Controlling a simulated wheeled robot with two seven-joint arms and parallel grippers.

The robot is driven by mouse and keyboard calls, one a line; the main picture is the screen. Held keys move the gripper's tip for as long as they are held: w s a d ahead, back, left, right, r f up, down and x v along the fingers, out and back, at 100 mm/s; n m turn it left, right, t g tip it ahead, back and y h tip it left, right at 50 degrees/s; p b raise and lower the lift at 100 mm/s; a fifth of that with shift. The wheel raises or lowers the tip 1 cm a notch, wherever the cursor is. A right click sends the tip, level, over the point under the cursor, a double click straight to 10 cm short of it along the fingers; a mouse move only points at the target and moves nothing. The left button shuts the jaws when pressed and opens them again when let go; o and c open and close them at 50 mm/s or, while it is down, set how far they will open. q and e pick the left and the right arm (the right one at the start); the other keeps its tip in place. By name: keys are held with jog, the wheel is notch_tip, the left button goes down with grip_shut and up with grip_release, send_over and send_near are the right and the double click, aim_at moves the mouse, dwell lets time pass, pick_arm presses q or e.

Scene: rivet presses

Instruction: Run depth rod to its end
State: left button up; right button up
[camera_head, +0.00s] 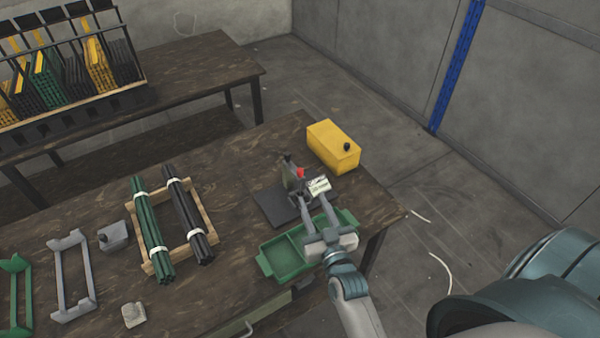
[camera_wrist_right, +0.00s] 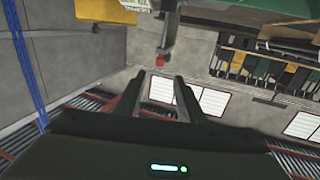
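The small grey rivet press (camera_head: 289,174) stands on a dark base plate (camera_head: 270,206) near the table's right end. A red tip (camera_head: 300,173) shows on it, with a pale labelled piece (camera_head: 319,186) beside it. I cannot make out which part is the depth rod. My right gripper (camera_head: 311,196) is in front of the press, its fingers apart and nothing seen between them. In the right wrist view, the red tip (camera_wrist_right: 161,61) on a grey part lies just beyond the open fingers (camera_wrist_right: 159,82). My left gripper is not in view.
A green tray (camera_head: 262,267) lies under my right gripper. A yellow box (camera_head: 333,143) with a black knob stands behind the press. A wooden rack (camera_head: 209,231) holds green and black rod bundles to the left. A grey block (camera_head: 113,237) and holders are farther left.

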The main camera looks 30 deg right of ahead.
aim_at(301, 173)
jog(key=w+b, duration=0.1)
jog(key=w, duration=0.3)
jog(key=w+d+b, duration=0.1)
jog(key=w, duration=0.3)
jog(key=w+d+b, duration=0.1)
jog(key=w+b, duration=0.1)
jog(key=w, duration=0.2)
jog(key=shift+w+d, duration=0.15)
jog(key=shift+w, duration=0.15)
jog(key=shift+c, duration=0.5)
grip_shut()
